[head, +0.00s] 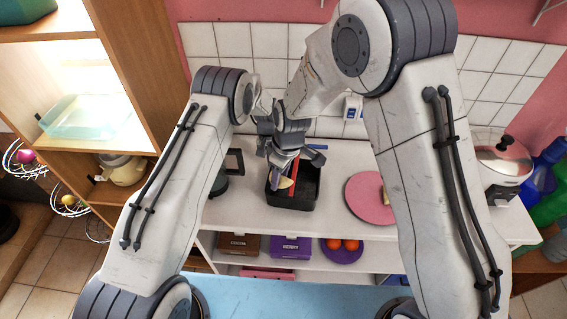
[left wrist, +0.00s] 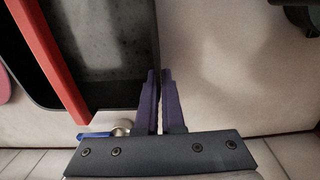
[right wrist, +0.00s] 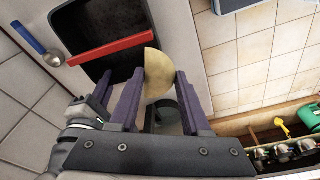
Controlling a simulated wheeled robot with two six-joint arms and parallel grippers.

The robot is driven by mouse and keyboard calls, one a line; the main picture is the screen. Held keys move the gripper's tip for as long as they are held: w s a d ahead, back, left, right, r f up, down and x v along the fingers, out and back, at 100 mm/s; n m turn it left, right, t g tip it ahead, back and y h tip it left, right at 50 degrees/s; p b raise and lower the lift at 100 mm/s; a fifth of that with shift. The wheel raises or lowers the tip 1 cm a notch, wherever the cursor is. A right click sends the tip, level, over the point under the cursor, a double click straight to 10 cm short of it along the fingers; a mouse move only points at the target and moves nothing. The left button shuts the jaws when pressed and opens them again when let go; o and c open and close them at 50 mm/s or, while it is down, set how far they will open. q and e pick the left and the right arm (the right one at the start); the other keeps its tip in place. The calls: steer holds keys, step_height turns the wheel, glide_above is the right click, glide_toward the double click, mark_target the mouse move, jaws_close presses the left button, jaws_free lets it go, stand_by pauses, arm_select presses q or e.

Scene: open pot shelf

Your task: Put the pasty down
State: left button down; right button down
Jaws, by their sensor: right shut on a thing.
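The pasty (right wrist: 158,73) is a pale tan half-moon. My right gripper (right wrist: 158,88) is shut on it near the fingertips. In the head view the pasty (head: 286,183) shows over the left part of a black tray (head: 308,203); whether it touches the tray is unclear. A red bar (right wrist: 110,49) crosses the tray. My left gripper (left wrist: 160,75) has its fingers close together with nothing seen between them, beside the tray's edge. In the head view it is mostly hidden among the wrists.
A blue-handled spoon (right wrist: 28,38) lies beside the tray. A pink round board (head: 366,204) is to the right, and a pot (head: 502,160) stands farther right. The shelf below holds a brown box (head: 240,244), a purple box (head: 290,247) and a purple plate (head: 341,255) with orange fruit.

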steer(key=w+f, duration=0.3)
steer(key=w, duration=0.5)
steer(key=shift+w+f, duration=0.25)
steer(key=shift+w, duration=0.1)
steer(key=shift+f, duration=0.6)
steer(key=shift+c, duration=1.8)
jaws_free()
steer(key=shift+r, duration=0.15)
